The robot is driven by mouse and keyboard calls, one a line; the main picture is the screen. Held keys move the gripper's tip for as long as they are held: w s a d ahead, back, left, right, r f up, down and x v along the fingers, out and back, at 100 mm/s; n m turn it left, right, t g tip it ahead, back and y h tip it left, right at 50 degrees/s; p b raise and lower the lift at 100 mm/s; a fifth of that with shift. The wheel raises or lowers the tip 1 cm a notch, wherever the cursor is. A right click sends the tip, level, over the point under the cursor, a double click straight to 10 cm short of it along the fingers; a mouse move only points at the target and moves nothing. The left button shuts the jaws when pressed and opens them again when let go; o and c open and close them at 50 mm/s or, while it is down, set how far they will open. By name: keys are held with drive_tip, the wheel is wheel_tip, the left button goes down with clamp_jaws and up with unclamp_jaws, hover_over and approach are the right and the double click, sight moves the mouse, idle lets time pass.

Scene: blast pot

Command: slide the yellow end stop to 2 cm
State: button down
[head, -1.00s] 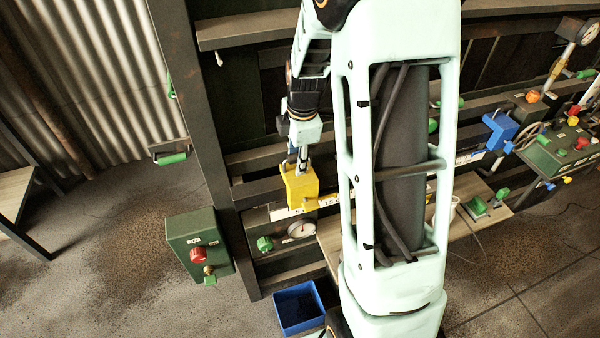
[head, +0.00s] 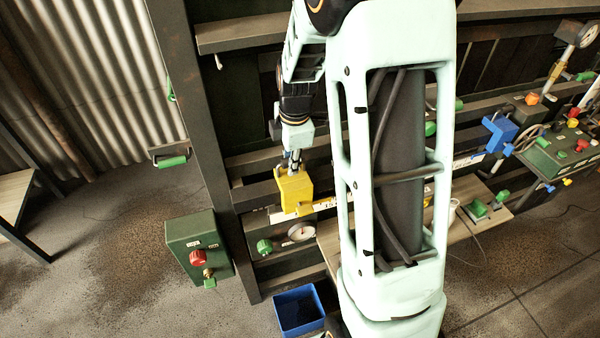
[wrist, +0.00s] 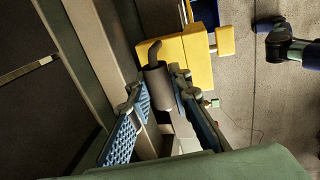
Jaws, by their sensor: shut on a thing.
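The yellow end stop (head: 295,194) is a block on a pale scale strip (head: 326,204) along the dark rail, left of my column in the head view. My gripper (head: 290,166) comes down onto it from above. In the wrist view the yellow end stop (wrist: 190,58) lies just past the fingertips, with a dark grey rounded handle beside it. My gripper (wrist: 158,92) is shut on this handle, one blue-padded finger on each side. The scale marks are too small to read, so the stop's exact position cannot be told.
A round gauge (head: 301,231) and a green knob (head: 264,246) sit below the stop. A green box with a red knob (head: 198,257) stands at lower left, and a blue bin (head: 298,310) is on the floor. A blue block (head: 499,132) is farther right.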

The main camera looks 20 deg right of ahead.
drive_tip(key=shift+a, duration=5.25)
drive_tip(key=c, duration=0.9)
unclamp_jaws()
drive_tip(key=shift+d, duration=0.1)
drive_tip(key=shift+c, duration=0.2)
drive_tip(key=shift+r, duration=0.1)
wheel_tip(320, 180, up, 8)
drive_tip(key=p, duration=0.5)
